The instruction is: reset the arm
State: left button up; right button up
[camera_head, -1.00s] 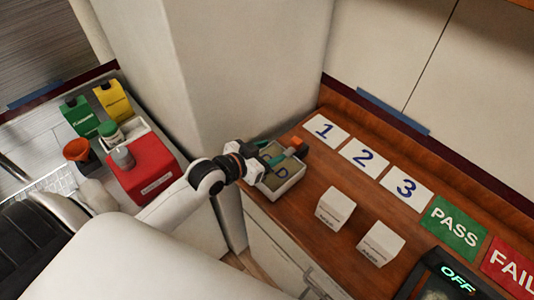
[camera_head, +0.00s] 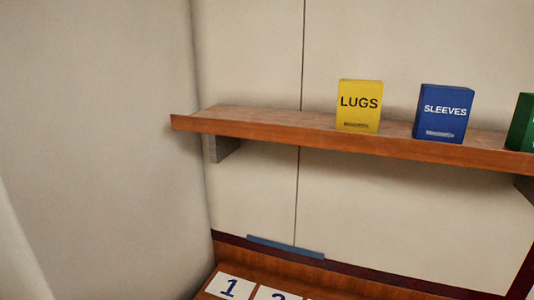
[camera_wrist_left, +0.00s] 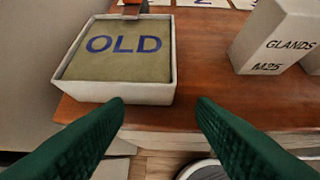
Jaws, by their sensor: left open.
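My left gripper (camera_wrist_left: 160,108) is open and empty in the left wrist view, its two green fingers spread apart. It is in front of the wooden counter's edge. A square tray (camera_wrist_left: 172,90) marked OLD on its olive inside sits on the counter, ahead and to the left of the fingers, not touching them. Neither gripper shows in the head view. My right gripper is in neither current view.
A white GLANDS M25 box (camera_wrist_left: 278,40) stands right on the counter (camera_wrist_left: 205,60). The head view shows a wooden shelf (camera_head: 280,130) with a yellow LUGS box (camera_head: 359,106), a blue SLEEVES box (camera_head: 443,113) and a green box (camera_head: 522,122). Number card 1 (camera_head: 229,287) lies below.

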pick_arm(q)
jog(key=s+f+n+g+y, duration=0.15)
jog(key=s+g, duration=0.25)
jog(key=s, duration=0.7)
jog(key=s+f+g+b, duration=0.2)
jog(key=s+f, duration=0.1)
jog(key=f, duration=2.7)
jog(key=s+a+f+g+y+b, duration=0.1)
jog(key=s+a+f, duration=0.2)
jog(key=s+f, duration=1.2)
jog(key=shift+s+a+f, duration=0.15)
jog(key=shift+s+a, duration=0.2)
jog(key=shift+a, duration=0.05)
